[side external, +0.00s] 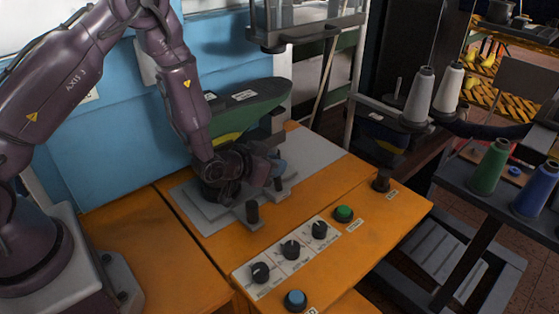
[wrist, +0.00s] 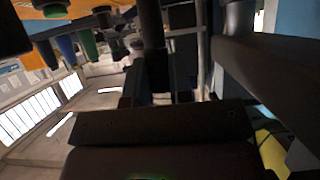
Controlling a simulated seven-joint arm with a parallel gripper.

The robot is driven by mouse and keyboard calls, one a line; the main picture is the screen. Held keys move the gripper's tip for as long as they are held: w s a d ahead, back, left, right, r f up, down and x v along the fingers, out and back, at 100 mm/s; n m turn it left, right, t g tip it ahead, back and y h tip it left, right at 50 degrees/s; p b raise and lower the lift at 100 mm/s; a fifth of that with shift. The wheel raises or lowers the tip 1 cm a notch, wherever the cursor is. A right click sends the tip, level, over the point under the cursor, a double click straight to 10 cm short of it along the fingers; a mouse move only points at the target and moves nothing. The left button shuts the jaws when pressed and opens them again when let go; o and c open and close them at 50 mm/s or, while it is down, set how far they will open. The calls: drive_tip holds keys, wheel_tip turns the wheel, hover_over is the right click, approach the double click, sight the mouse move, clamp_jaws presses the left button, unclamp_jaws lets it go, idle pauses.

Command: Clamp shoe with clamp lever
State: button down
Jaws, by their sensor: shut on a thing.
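My gripper (side external: 268,168) is low over the grey base plate, in front of the shoe. It is shut on a dark post that appears to be the clamp lever (wrist: 154,45), upright in the middle of the wrist view. In the side view my gripper and wrist hide most of the lever. Whether the clamp touches the shoe cannot be seen.
The orange bench (side external: 370,228) carries a panel with black knobs (side external: 290,249), a green button (side external: 344,214) and a blue button (side external: 295,300). Thread spools (side external: 490,168) stand at right.

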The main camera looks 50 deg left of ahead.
drive_tip(key=shift+s+f+t, duration=0.2)
drive_tip(key=shift+s+t, duration=0.4)
drive_tip(key=shift+t, duration=0.3)
drive_tip(key=c, duration=1)
unclamp_jaws()
drive_tip(key=shift+v, duration=3.75)
